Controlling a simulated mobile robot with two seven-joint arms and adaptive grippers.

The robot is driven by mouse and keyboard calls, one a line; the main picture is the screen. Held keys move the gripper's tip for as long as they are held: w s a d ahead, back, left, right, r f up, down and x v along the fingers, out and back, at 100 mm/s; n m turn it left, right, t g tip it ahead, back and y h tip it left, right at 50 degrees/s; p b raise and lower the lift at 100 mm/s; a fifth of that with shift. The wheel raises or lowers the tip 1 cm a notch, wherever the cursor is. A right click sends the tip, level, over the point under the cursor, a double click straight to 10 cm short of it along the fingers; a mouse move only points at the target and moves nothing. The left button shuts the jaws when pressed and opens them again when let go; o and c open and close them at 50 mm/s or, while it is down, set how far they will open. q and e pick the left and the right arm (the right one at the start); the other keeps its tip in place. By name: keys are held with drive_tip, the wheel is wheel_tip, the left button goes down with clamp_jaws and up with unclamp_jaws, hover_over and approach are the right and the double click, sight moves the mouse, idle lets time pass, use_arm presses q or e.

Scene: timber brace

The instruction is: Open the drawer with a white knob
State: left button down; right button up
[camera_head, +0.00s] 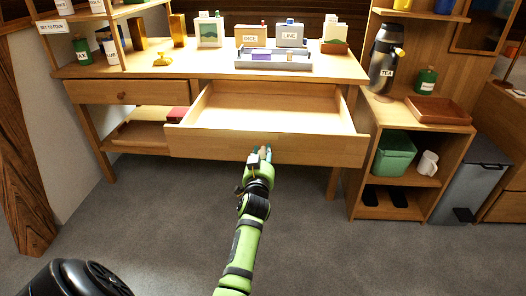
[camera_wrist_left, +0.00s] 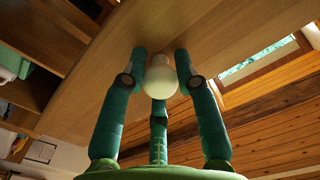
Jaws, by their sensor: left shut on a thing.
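The wooden drawer (camera_head: 210,143) under the table stands pulled well out toward me in the head view, and its pale inside looks empty. Its white knob (camera_wrist_left: 161,76) shows in the left wrist view, on the drawer's front. My left gripper (camera_head: 261,155) is at the middle of the drawer front, and its green fingers close around the knob. The same fingers show in the left wrist view (camera_wrist_left: 161,85), on both sides of the knob and below it. In the head view the fingers largely hide the knob. My right gripper is in neither view.
A second drawer (camera_head: 128,92) with a dark knob is shut at the left. The tabletop (camera_head: 212,72) holds several boxes and a grey tray (camera_head: 268,65). A shelf unit with a green bin (camera_head: 393,155) stands close on the right. The grey floor (camera_head: 320,240) before the drawer is clear.

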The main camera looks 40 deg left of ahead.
use_arm(q)
drive_tip(key=shift+s+f, duration=0.2)
drive_tip(key=shift+f, duration=0.15)
drive_tip(key=c, duration=0.9)
unclamp_jaws()
drive_tip(key=shift+w+a, duration=0.1)
drive_tip(key=shift+r, duration=0.1)
drive_tip(key=v, duration=0.7)
drive_tip(key=shift+s+d, duration=0.2)
drive_tip(key=shift+s, duration=0.05)
